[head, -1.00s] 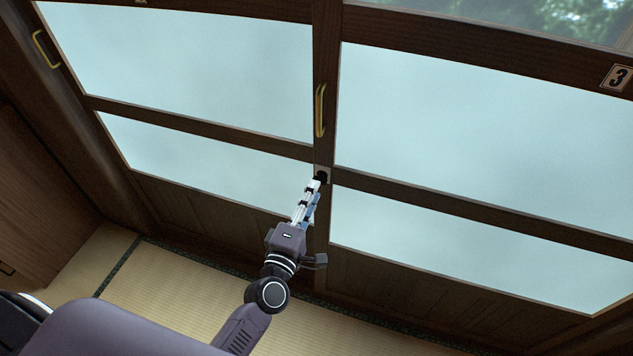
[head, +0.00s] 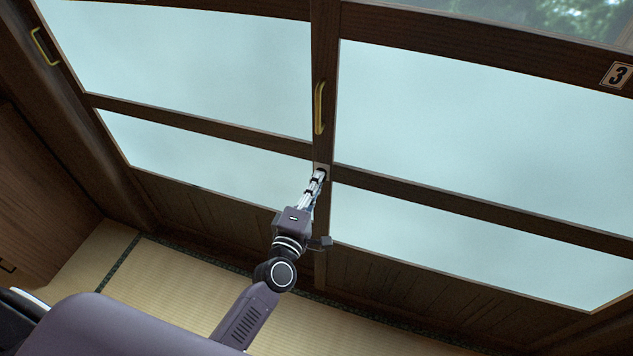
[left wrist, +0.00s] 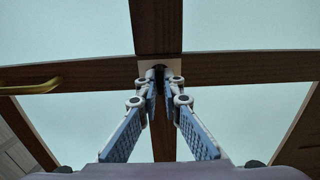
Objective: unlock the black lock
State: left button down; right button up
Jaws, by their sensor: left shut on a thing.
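The black lock (head: 322,172) is a small dark knob on a pale plate, on the middle upright of the sliding doors below a brass handle. My left gripper (head: 318,178) reaches up to it from below, and its fingertips are closed around it. In the left wrist view my left gripper's fingers (left wrist: 161,84) meet at the lock (left wrist: 158,68), and the fingertips hide most of it. The lock's inner state cannot be seen. My right gripper is not in view.
Sliding doors with frosted panes (head: 200,70) and dark wooden frames stand in front. A brass handle (head: 319,107) is just above the lock, and another handle (head: 44,46) is at the far left. Bare tatami (head: 175,285) lies below the doors.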

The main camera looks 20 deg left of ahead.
pick_arm(q)
jog(key=shift+m, duration=0.3)
jog(key=shift+f+m+p, duration=0.1)
jog(key=shift+m+p, duration=3.5)
jog(key=shift+m, duration=5)
jog(key=c, duration=2.1)
grip_release()
jog(key=s, duration=1.2)
jog(key=shift+a, duration=0.2)
